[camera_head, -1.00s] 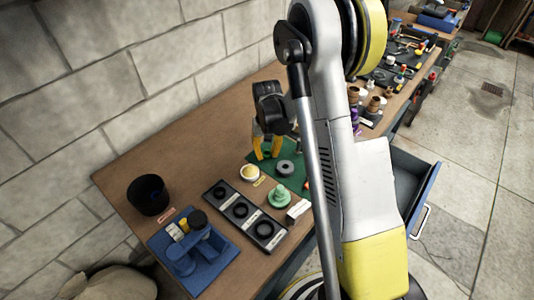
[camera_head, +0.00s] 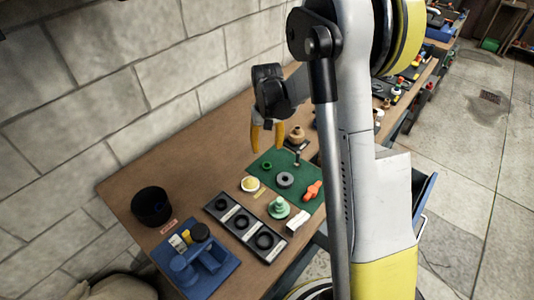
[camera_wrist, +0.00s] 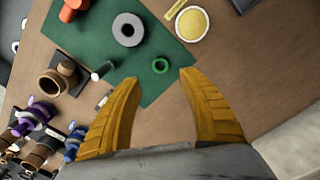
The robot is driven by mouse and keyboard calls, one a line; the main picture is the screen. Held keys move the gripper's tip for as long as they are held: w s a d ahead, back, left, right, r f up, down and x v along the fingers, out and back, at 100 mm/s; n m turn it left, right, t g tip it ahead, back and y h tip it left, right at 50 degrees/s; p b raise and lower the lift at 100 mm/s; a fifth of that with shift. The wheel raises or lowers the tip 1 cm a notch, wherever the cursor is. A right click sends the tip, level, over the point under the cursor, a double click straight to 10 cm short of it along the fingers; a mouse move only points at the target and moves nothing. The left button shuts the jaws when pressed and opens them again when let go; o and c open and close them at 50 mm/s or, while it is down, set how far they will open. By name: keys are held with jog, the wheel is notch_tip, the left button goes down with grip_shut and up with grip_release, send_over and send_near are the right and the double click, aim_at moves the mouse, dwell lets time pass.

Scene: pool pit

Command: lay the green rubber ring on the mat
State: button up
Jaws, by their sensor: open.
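The small green ring (camera_head: 267,166) lies flat on the dark green mat (camera_head: 304,173), near its wall-side corner. In the wrist view the ring (camera_wrist: 160,66) shows whole, with bare mat (camera_wrist: 90,42) around it. My gripper (camera_head: 267,150) is above the mat, fingers pointing down, open and empty. In the wrist view its yellow fingertips (camera_wrist: 158,77) are spread apart, with the ring just beyond the gap and apart from both. A grey ring (camera_head: 285,180) and an orange part (camera_head: 312,190) also lie on the mat.
A dish of yellow material (camera_head: 250,184) and a pale green stepped piece (camera_head: 279,209) stand near the mat. A black tray with dark rings (camera_head: 243,221), a blue fixture (camera_head: 197,262) and a black cup (camera_head: 151,206) are in the foreground. The wall-side tabletop is clear.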

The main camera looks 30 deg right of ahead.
jog(key=s+a+r+t, duration=0.1)
jog(key=s+a+r, duration=0.15)
jog(key=r, duration=0.25)
jog(key=s+a+r+n+t, duration=0.1)
jog(key=s+a+r, duration=0.1)
jog(key=s+r, duration=0.3)
jog(key=s+a+r+t, duration=0.2)
jog(key=r, duration=0.4)
jog(key=s+a+r+n+t, duration=0.1)
jog(key=s+a, duration=0.4)
jog(key=s, duration=0.6)
jog(key=shift+s+r+n+t, duration=0.2)
jog(key=shift+r+n+t, duration=0.25)
jog(key=shift+t, duration=0.65)
